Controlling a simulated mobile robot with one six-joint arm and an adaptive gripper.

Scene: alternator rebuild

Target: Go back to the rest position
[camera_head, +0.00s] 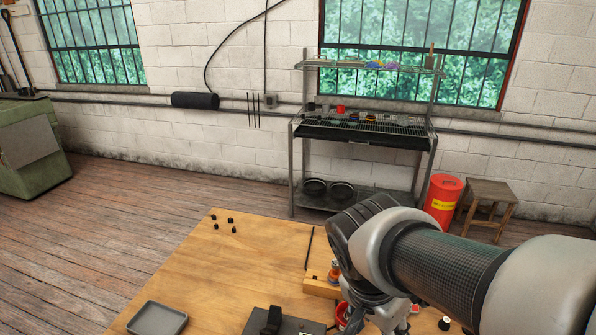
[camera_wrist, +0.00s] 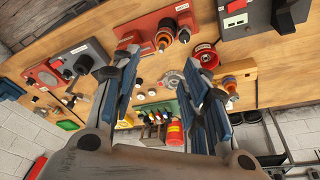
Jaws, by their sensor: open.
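My gripper (camera_wrist: 160,65) is open in the wrist view, its two fingers with blue pads spread apart and nothing between them. It points toward the wooden workbench (camera_wrist: 120,65), which looks tilted in that view. A red fixture (camera_wrist: 150,22) with metal parts lies beyond the fingertips.
A grey tray (camera_head: 157,318), small black pieces (camera_head: 232,220), a thin black rod (camera_head: 309,247) and a wooden block (camera_head: 318,287) are on the bench. Behind stand a metal shelf (camera_head: 365,129), red bin (camera_head: 441,203) and stool (camera_head: 488,190). The bench's left middle is clear.

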